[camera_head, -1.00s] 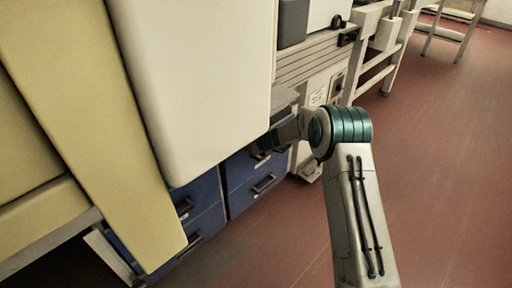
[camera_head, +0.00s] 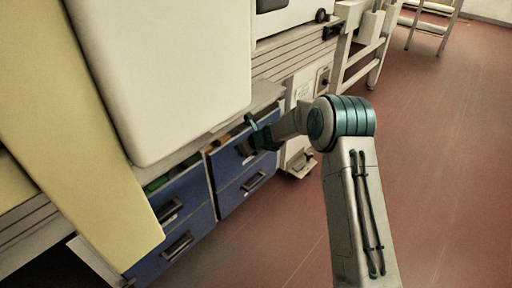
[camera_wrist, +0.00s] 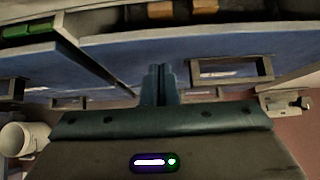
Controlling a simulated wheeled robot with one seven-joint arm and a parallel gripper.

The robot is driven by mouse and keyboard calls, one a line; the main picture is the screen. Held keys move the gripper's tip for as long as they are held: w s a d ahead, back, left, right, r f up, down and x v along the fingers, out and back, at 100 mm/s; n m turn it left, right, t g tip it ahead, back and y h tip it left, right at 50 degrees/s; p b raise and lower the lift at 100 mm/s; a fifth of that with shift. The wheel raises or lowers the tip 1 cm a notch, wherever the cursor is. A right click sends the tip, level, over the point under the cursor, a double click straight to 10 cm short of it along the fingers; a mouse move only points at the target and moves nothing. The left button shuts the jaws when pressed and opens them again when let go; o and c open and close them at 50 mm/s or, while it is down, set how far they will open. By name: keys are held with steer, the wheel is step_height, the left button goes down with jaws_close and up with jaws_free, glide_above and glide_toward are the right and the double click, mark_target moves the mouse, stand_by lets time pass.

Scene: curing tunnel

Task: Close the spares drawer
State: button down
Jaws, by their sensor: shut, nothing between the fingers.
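Two blue upper drawers stand partly open under the bench. The right upper drawer (camera_head: 231,156) shows orange-brown blocks inside, and the left upper drawer (camera_head: 183,199) shows green things inside. No label tells which is the spares drawer. My gripper (camera_head: 252,126) is at the front of the right upper drawer, near its handle. In the wrist view my gripper (camera_wrist: 160,72) is shut and empty, its fingers pointing at that drawer's front (camera_wrist: 135,58), just left of the handle (camera_wrist: 230,71). I cannot tell whether the fingertips touch it.
Blue lower drawers (camera_head: 247,189) sit below and look shut. A large pale panel (camera_head: 165,75) and a yellow panel (camera_head: 75,110) hide much of the left side. A white cabinet (camera_head: 301,115) stands right of the drawers. The red floor (camera_head: 440,150) at the right is clear.

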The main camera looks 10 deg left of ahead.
steer(key=s+d+r+n+h+p, duration=0.1)
steer(key=s+d+r+n+p, duration=0.4)
steer(key=r, duration=0.5)
steer(key=s+d+r+n+g+p, duration=0.1)
steer(key=s+d+r+n+p, duration=0.2)
steer(key=s+d+r, duration=0.5)
steer(key=s+d+r+n+h+p, duration=0.1)
steer(key=s+d+r+n+p, duration=0.3)
steer(key=r, duration=0.7)
steer(key=s+d+r+n+h+p, duration=0.2)
steer(key=s+d+r+n+p, duration=0.2)
steer(key=s, duration=0.3)
steer(key=s+d+r+n+g+h+p, duration=0.1)
steer(key=s+d+r+n+p, duration=0.3)
steer(key=s, duration=0.4)
steer(key=s+d+r+n+h+p, duration=0.3)
steer(key=s+d+r+n+p, duration=0.1)
steer(key=s+d, duration=0.3)
steer(key=shift+v, duration=0.85)
steer(key=shift+d, duration=0.15)
